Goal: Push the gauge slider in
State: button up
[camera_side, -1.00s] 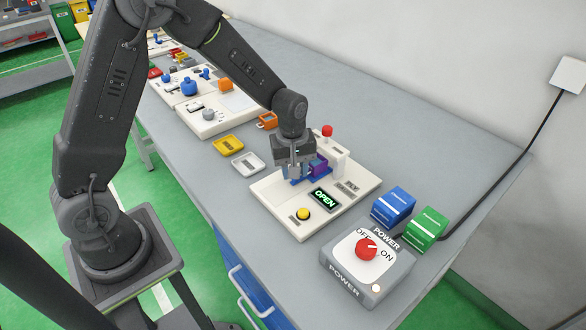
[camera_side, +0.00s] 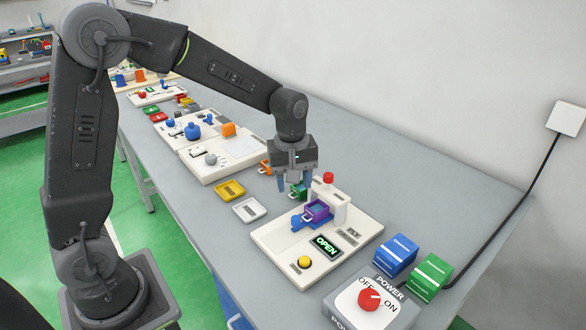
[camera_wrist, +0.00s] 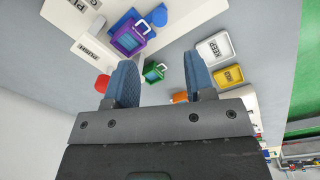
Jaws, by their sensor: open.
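The gauge is a white board (camera_side: 275,240) with a green lit OPEN display (camera_side: 326,246), a yellow button (camera_side: 304,262) and a white post topped by a red knob (camera_side: 328,178). Its blue slider (camera_side: 297,224) sticks out to the left of the post. A purple frame (camera_side: 316,210) sits at the slider, beside the post; both also show in the wrist view, slider (camera_wrist: 147,14) and frame (camera_wrist: 128,38). My gripper (camera_side: 293,182) is open, pointing down behind the board, with a green frame (camera_wrist: 153,73) visible between its fingers in the wrist view. Whether it touches the green frame cannot be told.
A yellow tray (camera_side: 230,190) and a grey-white tray (camera_side: 248,210) lie left of the board. An orange frame (camera_side: 265,168) lies behind my gripper. Blue (camera_side: 396,256) and green (camera_side: 430,276) boxes and the power switch with red dial (camera_side: 369,298) stand at right.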

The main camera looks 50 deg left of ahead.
aim_at(296, 217)
jog(key=shift+r, duration=1.65)
jog(key=f+n, duration=0.2)
jog(key=f, duration=0.2)
jog(key=f+n, duration=0.2)
jog(key=f, duration=0.3)
jog(key=f+n, duration=0.3)
jog(key=f, duration=0.2)
jog(key=shift+w+d, duration=0.2)
grip_shut()
